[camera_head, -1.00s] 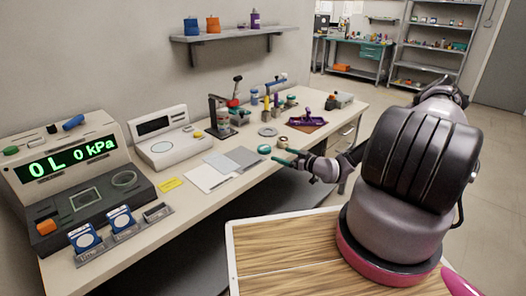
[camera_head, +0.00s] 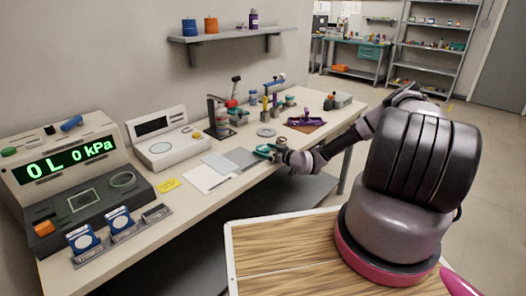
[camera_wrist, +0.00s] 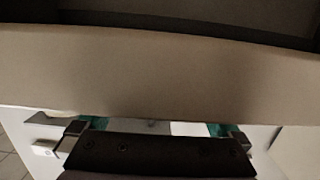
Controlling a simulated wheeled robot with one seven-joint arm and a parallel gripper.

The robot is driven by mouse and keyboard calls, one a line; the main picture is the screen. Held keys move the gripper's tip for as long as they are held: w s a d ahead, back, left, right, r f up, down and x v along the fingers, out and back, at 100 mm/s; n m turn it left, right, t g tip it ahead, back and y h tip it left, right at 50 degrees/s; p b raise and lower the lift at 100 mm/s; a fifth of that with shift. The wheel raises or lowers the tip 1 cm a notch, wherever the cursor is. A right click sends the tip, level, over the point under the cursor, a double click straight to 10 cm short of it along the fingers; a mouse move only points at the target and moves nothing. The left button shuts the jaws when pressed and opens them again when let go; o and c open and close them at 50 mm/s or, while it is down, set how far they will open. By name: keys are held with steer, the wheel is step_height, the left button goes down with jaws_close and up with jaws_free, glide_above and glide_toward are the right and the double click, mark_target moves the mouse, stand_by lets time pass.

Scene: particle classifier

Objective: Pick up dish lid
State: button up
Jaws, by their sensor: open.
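My gripper (camera_head: 266,151) is over the front edge of the workbench, with its teal fingers pointing left. A small round teal-rimmed piece, which may be the dish lid, stood at this spot a second ago. It is now mostly hidden by or merged with the teal fingers, so I cannot tell whether they touch it. In the wrist view my gripper (camera_wrist: 158,127) has its two fingers wide apart, with teal tips at left and right. No lid can be made out between them there.
The workbench (camera_head: 120,262) carries a grey sheet (camera_head: 241,157) and a white sheet (camera_head: 203,178) left of my gripper. A grey ring (camera_head: 266,132) and a purple tool (camera_head: 304,121) on a brown mat lie behind. A scale (camera_head: 166,148) stands further left.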

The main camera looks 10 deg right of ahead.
steer(key=c, duration=1.2)
steer(key=shift+c, duration=0.2)
